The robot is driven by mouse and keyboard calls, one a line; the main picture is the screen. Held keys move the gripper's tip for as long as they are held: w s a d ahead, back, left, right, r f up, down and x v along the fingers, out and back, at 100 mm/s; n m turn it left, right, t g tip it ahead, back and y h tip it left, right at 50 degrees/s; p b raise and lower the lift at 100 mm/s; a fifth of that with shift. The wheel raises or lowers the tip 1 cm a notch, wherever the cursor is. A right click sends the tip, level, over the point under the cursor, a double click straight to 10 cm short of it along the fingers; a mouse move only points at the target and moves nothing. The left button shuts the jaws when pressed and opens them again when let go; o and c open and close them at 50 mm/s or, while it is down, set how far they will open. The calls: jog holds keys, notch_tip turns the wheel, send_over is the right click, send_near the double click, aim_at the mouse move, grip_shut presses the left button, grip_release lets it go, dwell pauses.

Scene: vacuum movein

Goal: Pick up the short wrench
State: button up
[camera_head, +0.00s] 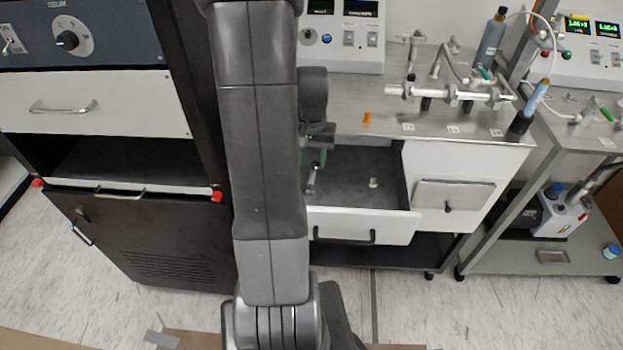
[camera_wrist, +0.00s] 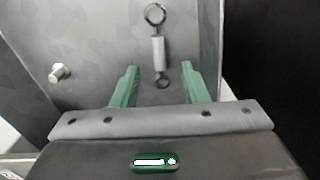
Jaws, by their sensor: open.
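The short wrench (camera_wrist: 158,52) lies in the open drawer (camera_head: 345,167). In the wrist view it is a grey metal bar with a ring at each end, roughly in line with my gripper. In the head view the wrench (camera_head: 311,180) shows in the drawer's left part. My gripper (camera_wrist: 159,67) is open, with a green finger on each side of the wrench's near ring and neither visibly touching it. In the head view my arm partly hides my gripper and the drawer's left side. I cannot tell the exact height of the fingers above the drawer floor.
A small metal fitting (camera_wrist: 60,73) stands in the same drawer, left of the wrench in the wrist view; the head view shows it too (camera_head: 373,183). The drawer front (camera_head: 385,228) and side walls surround the space. A steel worktop (camera_head: 380,120) with tubing sits above.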

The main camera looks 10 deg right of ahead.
aim_at(311, 178)
jog(key=shift+s+f, duration=0.15)
jog(key=shift+f, duration=1.25)
jog(key=shift+s+f, duration=0.1)
jog(key=shift+f, duration=1.25)
jog(key=shift+c, duration=0.2)
grip_shut()
